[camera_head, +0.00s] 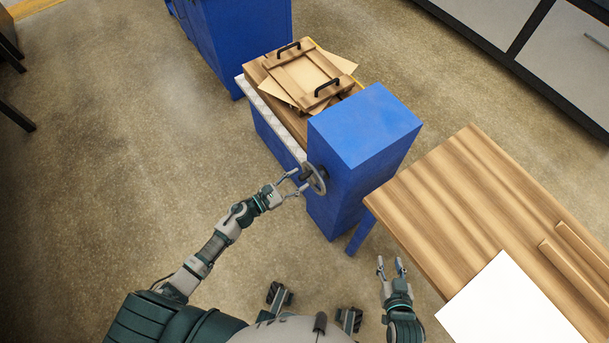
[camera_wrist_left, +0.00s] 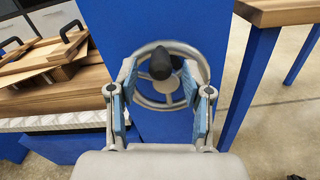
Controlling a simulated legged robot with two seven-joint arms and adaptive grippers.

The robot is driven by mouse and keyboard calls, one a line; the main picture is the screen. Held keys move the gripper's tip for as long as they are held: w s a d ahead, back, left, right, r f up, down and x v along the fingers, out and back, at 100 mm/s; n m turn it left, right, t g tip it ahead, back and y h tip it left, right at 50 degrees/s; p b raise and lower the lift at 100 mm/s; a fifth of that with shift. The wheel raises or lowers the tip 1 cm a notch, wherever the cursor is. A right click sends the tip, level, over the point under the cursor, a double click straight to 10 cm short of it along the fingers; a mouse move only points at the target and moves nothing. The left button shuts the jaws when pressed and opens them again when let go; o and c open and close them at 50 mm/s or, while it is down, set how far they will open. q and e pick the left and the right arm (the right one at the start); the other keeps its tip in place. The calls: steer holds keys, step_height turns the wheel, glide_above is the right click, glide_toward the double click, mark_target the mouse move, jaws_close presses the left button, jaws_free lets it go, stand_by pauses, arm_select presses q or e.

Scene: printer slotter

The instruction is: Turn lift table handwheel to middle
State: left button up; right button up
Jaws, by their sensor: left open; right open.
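The grey handwheel (camera_head: 315,180) is mounted on the side of the blue lift table housing (camera_head: 365,125). In the left wrist view the wheel (camera_wrist_left: 188,97) shows spokes and a dark knob (camera_wrist_left: 160,64) at its upper middle. My left gripper (camera_head: 291,184) is open at the wheel, with its fingers (camera_wrist_left: 162,105) on either side of the knob and wheel in the wrist view. Whether the fingers touch the wheel I cannot tell. My right gripper (camera_head: 391,267) is open and empty, low in the head view, away from the wheel.
A wooden board with black handles (camera_head: 305,80) lies over sheets on the lift table top. A wooden table (camera_head: 455,195) with a white sheet (camera_head: 515,305) stands at the right. A blue cabinet (camera_head: 235,40) stands behind.

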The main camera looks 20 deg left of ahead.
arm_select(q)
steer(key=v, duration=0.8)
steer(key=shift+s+a, duration=0.2)
steer(key=shift+a, duration=0.05)
